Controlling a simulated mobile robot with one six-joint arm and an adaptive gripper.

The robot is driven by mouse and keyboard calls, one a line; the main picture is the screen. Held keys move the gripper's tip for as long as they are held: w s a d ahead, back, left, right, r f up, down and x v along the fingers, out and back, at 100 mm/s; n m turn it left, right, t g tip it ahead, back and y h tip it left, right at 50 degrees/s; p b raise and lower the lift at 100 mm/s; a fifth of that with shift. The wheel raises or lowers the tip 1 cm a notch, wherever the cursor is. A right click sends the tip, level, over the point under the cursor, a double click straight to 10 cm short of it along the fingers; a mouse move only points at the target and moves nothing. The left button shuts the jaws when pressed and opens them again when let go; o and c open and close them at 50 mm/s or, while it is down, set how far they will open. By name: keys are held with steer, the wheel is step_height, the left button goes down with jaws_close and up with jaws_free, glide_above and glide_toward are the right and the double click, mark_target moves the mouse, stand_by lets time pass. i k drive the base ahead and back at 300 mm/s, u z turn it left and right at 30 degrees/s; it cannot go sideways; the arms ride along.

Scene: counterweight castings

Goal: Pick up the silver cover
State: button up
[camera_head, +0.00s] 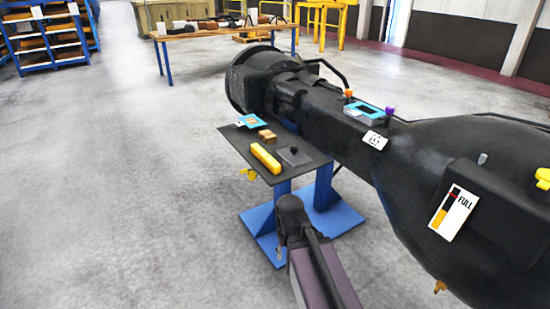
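A small flat grey plate with a black knob (294,156) lies on the right part of a dark shelf (238,140) beside the big black casting. It is the thing on the shelf that looks most like the silver cover, though it looks dark grey from here. A grey box with a blue-framed top (363,112) sits on the casting. My arm rises from the bottom edge, and its rounded dark joint stands just in front of the shelf. My gripper cannot be made out in this view.
A yellow bar (265,158), a wooden block (267,135) and a blue card (250,121) share the shelf. The black casting (420,165) fills the right side, on blue stands (335,217). A loaded table (228,32) stands behind. The floor at left is clear.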

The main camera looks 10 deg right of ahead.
mark_target(296, 157)
steer(key=u, duration=0.8)
steer(key=k, duration=0.6)
steer(key=z, duration=1.35)
steer(key=i, duration=1.25)
steer(key=u, duration=0.05)
